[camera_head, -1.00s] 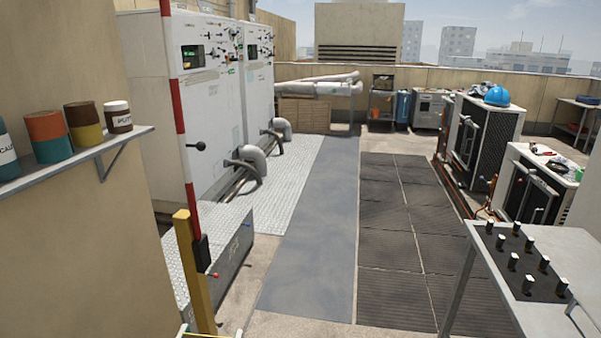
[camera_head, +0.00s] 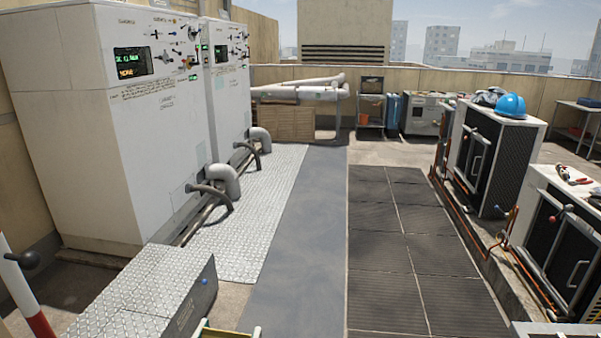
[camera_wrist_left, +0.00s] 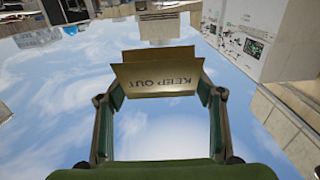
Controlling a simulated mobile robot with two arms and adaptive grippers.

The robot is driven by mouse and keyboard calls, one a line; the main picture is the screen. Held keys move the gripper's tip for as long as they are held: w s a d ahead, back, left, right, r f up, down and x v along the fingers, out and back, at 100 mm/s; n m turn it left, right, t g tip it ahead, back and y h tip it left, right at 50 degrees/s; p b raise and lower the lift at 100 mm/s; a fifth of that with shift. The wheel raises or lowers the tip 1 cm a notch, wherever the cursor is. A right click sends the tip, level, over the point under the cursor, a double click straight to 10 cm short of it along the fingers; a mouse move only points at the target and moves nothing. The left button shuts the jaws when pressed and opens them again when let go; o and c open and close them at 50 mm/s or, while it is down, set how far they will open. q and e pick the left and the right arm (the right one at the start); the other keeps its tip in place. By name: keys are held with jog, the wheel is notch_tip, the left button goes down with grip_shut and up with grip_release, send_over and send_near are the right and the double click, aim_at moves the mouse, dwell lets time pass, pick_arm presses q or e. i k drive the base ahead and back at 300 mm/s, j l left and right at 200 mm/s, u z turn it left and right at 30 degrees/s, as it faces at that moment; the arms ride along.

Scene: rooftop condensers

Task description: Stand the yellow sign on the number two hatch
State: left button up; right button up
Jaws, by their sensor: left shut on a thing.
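The yellow sign (camera_wrist_left: 165,72) is in the left wrist view, a folded board with KEEP OUT on it, upside down in the picture. My left gripper (camera_wrist_left: 161,92) is shut on it, with a green-padded finger at each side. In the head view only a yellow edge of the sign (camera_head: 228,334) and green finger tips show at the bottom edge. I cannot read a number two on any hatch. A low tread-plate box (camera_head: 150,290) lies just left of the gripper, with unreadable marking on its side. My right gripper is out of view.
Tall white cabinets (camera_head: 110,110) stand at the left, with pipes at their feet. A tread-plate strip (camera_head: 255,215), a grey walkway (camera_head: 300,240) and dark mats (camera_head: 390,250) run ahead, clear. Condensers (camera_head: 490,150) line the right. A red-and-white pole (camera_head: 25,295) is at lower left.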

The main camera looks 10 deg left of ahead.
aim_at(170, 285)
jog(key=i+u, duration=0.15)
jog(key=i, duration=0.75)
jog(key=i+l+u, duration=0.15)
jog(key=i, duration=0.75)
jog(key=i+u, duration=0.3)
jog(key=i, duration=0.15)
jog(key=i+u, duration=0.3)
jog(key=i, duration=0.15)
jog(key=i+l+u, duration=0.3)
jog(key=i, duration=0.15)
jog(key=i+l+u, duration=0.45)
jog(key=i+u, duration=0.25)
jog(key=i+l+u, duration=0.2)
jog(key=u, duration=0.2)
jog(key=i+l+u, duration=0.2)
jog(key=l+u, duration=0.15)
jog(key=i+l+u, duration=0.2)
jog(key=l+u, duration=0.2)
